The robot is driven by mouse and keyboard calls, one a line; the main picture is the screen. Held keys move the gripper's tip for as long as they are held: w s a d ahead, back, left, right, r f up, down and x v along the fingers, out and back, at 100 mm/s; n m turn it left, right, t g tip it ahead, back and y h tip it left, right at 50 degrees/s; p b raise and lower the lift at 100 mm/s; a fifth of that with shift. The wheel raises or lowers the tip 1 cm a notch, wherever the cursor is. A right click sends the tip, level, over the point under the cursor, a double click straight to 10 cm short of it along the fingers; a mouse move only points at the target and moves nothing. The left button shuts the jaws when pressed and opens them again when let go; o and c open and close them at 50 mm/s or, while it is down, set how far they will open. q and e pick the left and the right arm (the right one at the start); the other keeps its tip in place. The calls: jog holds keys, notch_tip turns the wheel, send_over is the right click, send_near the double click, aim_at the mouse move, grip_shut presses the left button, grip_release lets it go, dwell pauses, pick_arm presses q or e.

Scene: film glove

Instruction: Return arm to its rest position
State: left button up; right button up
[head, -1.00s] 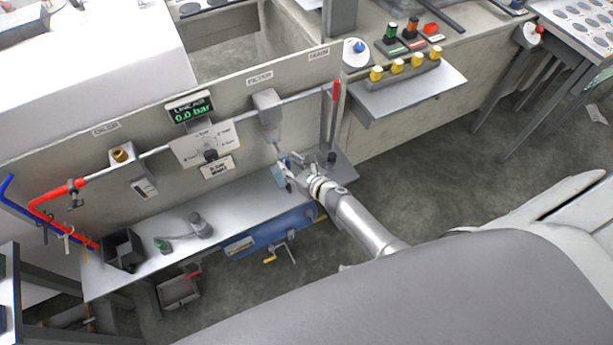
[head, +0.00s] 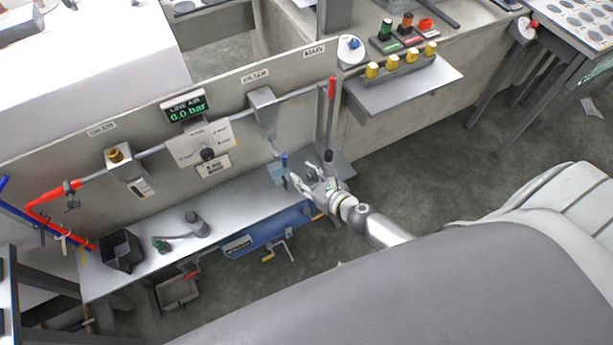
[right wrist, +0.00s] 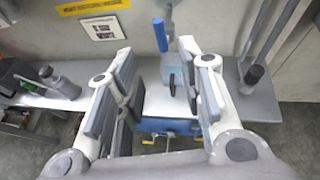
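My right arm comes in from the lower right in the head view. Its gripper (head: 306,180) is over the right end of the grey bench shelf, just right of a small stand with a blue handle (head: 284,160). In the right wrist view the gripper (right wrist: 163,75) has its two fingers spread wide. The blue handle (right wrist: 160,36) and its pale block show beyond the gap between them, and nothing is held. My left arm and gripper are in neither view now.
The bench shelf (head: 218,190) carries a black bin (head: 122,250) and a grey fitting (head: 197,224). A panel with a 0.0 bar display (head: 187,107) stands behind. A black-knobbed post (head: 329,157) is close to the gripper. Floor (head: 420,160) at right is open.

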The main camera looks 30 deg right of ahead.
dwell(0.3)
jog(key=s+f+n+g+b, duration=0.2)
jog(key=s+f+n+g, duration=0.1)
jog(key=s+f+n, duration=0.85)
jog(key=s+f+n+g+b, duration=0.3)
jog(key=s+f+n, duration=0.4)
jog(key=f, duration=0.7)
jog(key=s+d+f+n+g+h+b, duration=0.1)
jog(key=s+f+n+g, duration=0.2)
jog(key=s+f+n, duration=0.3)
jog(key=s+f+n+g+h+b, duration=0.1)
jog(key=s+f+n+g, duration=0.2)
jog(key=s+f+n, duration=0.4)
jog(key=s+n, duration=0.4)
jog(key=s, duration=0.4)
jog(key=shift+s+d+h+b, duration=0.35)
jog(key=shift+h+b, duration=0.05)
